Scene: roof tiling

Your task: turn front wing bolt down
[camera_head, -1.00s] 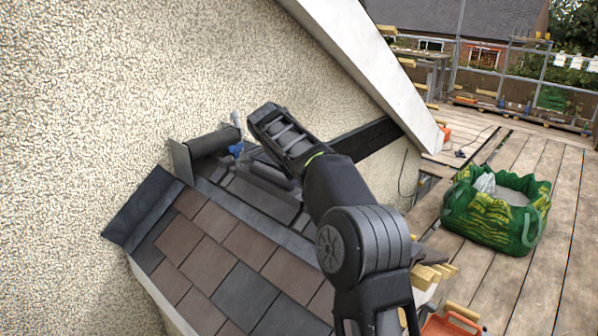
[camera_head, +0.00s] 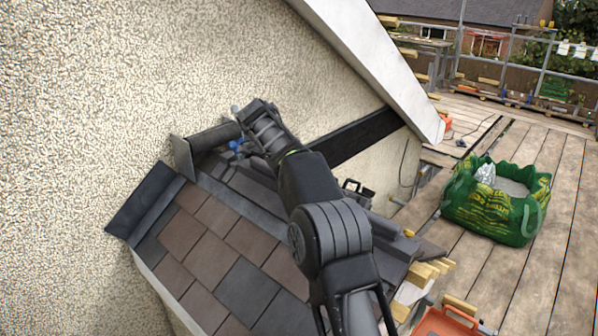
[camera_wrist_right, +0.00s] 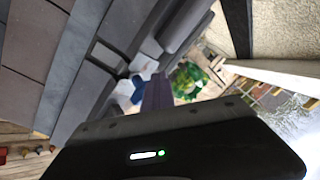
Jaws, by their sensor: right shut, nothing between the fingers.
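A small blue part (camera_head: 236,144), which looks like the wing bolt, sits at the upper end of the dark ridge by the rendered wall. A grey metal tip (camera_head: 235,111) shows above it. In the right wrist view, blue pieces (camera_wrist_right: 137,88) lie beside pale grey metal (camera_wrist_right: 144,67). My right gripper's hand (camera_head: 262,122) is just right of the blue part, and its fingertips are hidden in the head view. In the wrist view, the dark shut fingers (camera_wrist_right: 157,92) are close to the blue pieces; contact cannot be told. My left gripper is not in view.
Brown and grey roof tiles (camera_head: 215,250) slope below the ridge. The rendered wall (camera_head: 150,70) is close behind, and a white sloping board (camera_head: 370,60) hangs above right. A green bag (camera_head: 497,202) stands on the plank deck. An orange tray (camera_head: 445,322) is at lower right.

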